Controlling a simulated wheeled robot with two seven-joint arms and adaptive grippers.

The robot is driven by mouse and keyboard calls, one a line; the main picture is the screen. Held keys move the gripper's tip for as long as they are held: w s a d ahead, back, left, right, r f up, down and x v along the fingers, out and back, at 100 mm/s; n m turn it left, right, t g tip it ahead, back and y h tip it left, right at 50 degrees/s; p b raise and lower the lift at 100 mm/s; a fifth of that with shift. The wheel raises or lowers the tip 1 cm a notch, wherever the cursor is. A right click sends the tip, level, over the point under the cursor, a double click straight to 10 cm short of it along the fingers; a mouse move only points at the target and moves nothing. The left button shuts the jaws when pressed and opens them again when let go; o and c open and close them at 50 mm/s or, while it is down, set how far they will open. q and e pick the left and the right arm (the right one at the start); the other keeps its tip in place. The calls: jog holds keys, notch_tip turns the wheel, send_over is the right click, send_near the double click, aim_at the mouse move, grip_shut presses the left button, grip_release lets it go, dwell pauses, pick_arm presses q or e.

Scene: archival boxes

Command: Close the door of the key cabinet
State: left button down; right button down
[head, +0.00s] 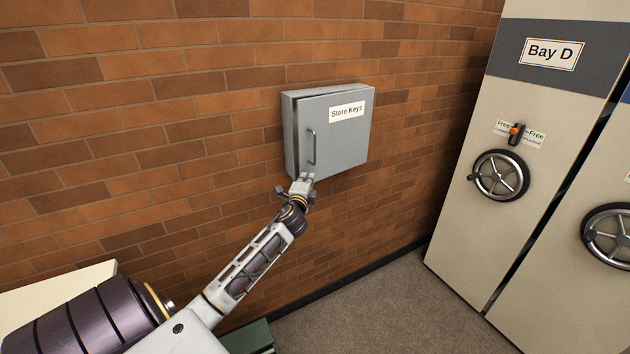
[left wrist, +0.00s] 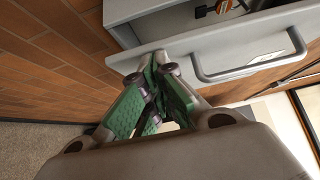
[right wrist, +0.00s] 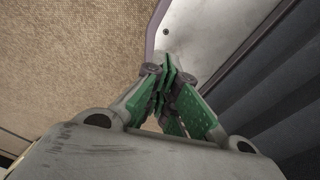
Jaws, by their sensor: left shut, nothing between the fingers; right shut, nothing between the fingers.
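The grey key cabinet (head: 290,135), labelled "Store Keys", hangs on the brick wall. Its door (head: 345,140) stands ajar, with a dark gap along its left edge. The upright bar handle (head: 312,148) is near that edge. In the left wrist view, the door (left wrist: 225,45) is apart from the cabinet body, and keys with an orange tag (left wrist: 225,8) show inside. My left gripper (head: 307,178) is shut and empty at the door's lower left corner, below the handle; I cannot tell whether it touches. My right gripper (right wrist: 168,72) is shut and empty, away from the cabinet.
Cream shelving with a "Bay D" sign (head: 550,53) and a black handwheel (head: 500,175) stands to the right. Carpeted floor (head: 390,310) lies clear between it and the wall. A pale surface (head: 55,292) and a dark green object (head: 250,338) are at lower left.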

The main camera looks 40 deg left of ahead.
pick_arm(q)
jog(key=shift+h, duration=0.3)
jog(key=a, duration=0.2)
jog(key=w+a, duration=0.1)
jog(key=a, duration=0.1)
jog(key=shift+a+p, duration=0.2)
jog(key=shift+p, duration=0.15)
jog(key=shift+a+r, duration=0.15)
pick_arm(e)
jog(key=shift+w+d+r, duration=0.2)
jog(key=shift+d+r, duration=0.3)
jog(key=shift+d, duration=0.1)
pick_arm(q)
jog(key=shift+a+r, duration=0.1)
jog(key=shift+r, duration=0.1)
pick_arm(e)
jog(key=shift+a, duration=0.15)
pick_arm(q)
jog(key=shift+s+f, duration=0.1)
pick_arm(e)
jog(key=shift+s+a, duration=0.1)
jog(key=shift+s, duration=0.1)
